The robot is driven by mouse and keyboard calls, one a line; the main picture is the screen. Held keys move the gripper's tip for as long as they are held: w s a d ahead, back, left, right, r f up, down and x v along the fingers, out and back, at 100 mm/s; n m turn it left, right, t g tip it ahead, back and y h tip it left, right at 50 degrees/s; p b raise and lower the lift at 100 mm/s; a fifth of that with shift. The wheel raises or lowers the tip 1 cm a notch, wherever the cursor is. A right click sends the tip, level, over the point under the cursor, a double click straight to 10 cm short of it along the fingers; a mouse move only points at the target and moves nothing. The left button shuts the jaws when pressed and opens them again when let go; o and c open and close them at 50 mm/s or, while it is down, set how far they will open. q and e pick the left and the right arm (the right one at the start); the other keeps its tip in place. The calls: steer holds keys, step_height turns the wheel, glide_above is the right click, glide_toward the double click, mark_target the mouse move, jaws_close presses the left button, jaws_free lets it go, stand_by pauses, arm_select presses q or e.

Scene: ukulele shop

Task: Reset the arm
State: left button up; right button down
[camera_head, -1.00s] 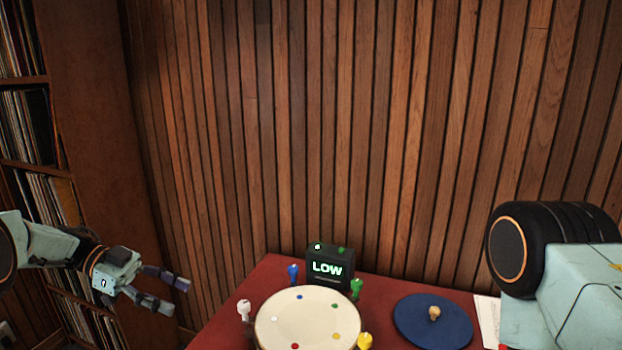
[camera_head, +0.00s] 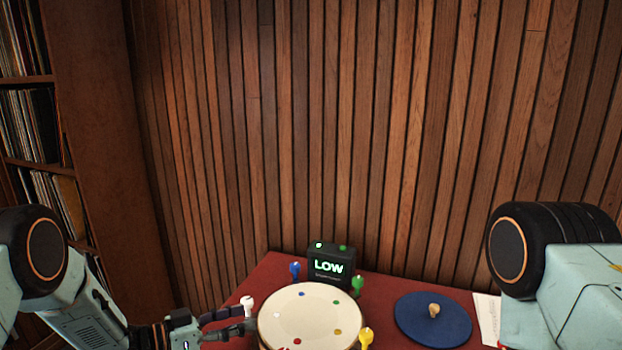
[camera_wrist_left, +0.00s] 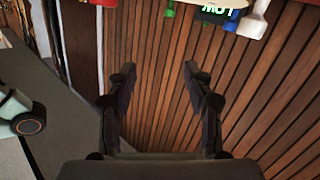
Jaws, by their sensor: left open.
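My left gripper (camera_head: 246,318) is low in the head view, at the left edge of the red table. Its two dark fingers are apart and empty, close to the white peg (camera_head: 248,304) and the round cream board (camera_head: 310,312); I cannot tell whether they touch. In the left wrist view the open fingers (camera_wrist_left: 159,70) have nothing between them but the slatted wall behind. My right arm fills the lower right of the head view; its gripper is out of sight.
A display reading LOW (camera_head: 330,264) stands behind the board, with blue (camera_head: 295,270), green (camera_head: 357,285) and yellow (camera_head: 366,338) pegs around the board. A blue disc (camera_head: 433,319) bears a small wooden knob (camera_head: 434,310). Record shelves (camera_head: 95,150) stand left.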

arm_select(q)
steer(key=s+f+n+y, duration=0.1)
steer(key=s+f+y, duration=0.1)
steer(key=f, duration=0.1)
steer(key=s+f+n+y, duration=0.2)
steer(key=f, duration=0.1)
steer(key=s+f+n+y, duration=0.1)
steer(key=s+f+n, duration=0.1)
steer(key=s+f, duration=0.1)
steer(key=shift+s+d+f+t+y, duration=0.1)
steer(key=shift+d+f+t+y, duration=0.05)
steer(key=shift+f+t+y, duration=0.25)
steer(key=s+a+f+n+g+y, duration=0.2)
steer(key=s+a+g+y, duration=0.1)
steer(key=s, duration=0.8)
steer(key=s+a+f+n+g+y, duration=0.1)
steer(key=s+a+f+g+y, duration=0.15)
steer(key=s, duration=0.95)
steer(key=s+a+f+n+g+y, duration=0.1)
steer(key=s+a+n+g+y, duration=0.2)
steer(key=s, duration=0.8)
step_height(320, 180, down, 13)
steer(key=m+b, duration=0.1)
steer(key=b, duration=1.1)
steer(key=shift+w+d+g+b, duration=0.2)
steer(key=shift+d+g+b, duration=0.2)
steer(key=shift+d+g, duration=0.05)
steer(key=shift+r, duration=0.1)
steer(key=shift+c, duration=0.2)
